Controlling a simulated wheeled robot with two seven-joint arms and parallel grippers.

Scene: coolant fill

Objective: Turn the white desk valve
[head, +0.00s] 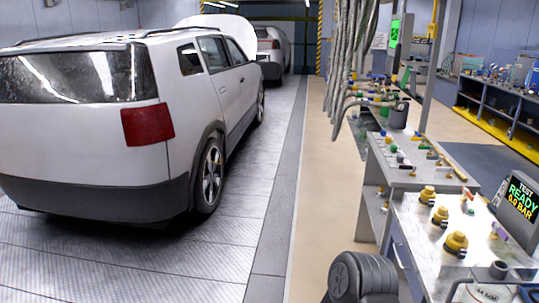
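The desk (420,222) with a pale top stands at the lower right. Several small fittings and valves sit on its top. One small fitting with an orange and whitish handle (468,200) stands near the back, and one with a purple and whitish handle (498,232) stands closer. They are too small to tell which is the white desk valve. Three yellow knobs (456,243) stand in a row to their left. Neither of my grippers shows in view.
A screen (521,208) at the right edge reads "TEST READY 0.0 BAR". A second bench (405,177) with small fittings stands behind the desk. Hoses (345,60) hang above it. A white car (110,120) fills the left. The beige floor strip (320,190) between is clear.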

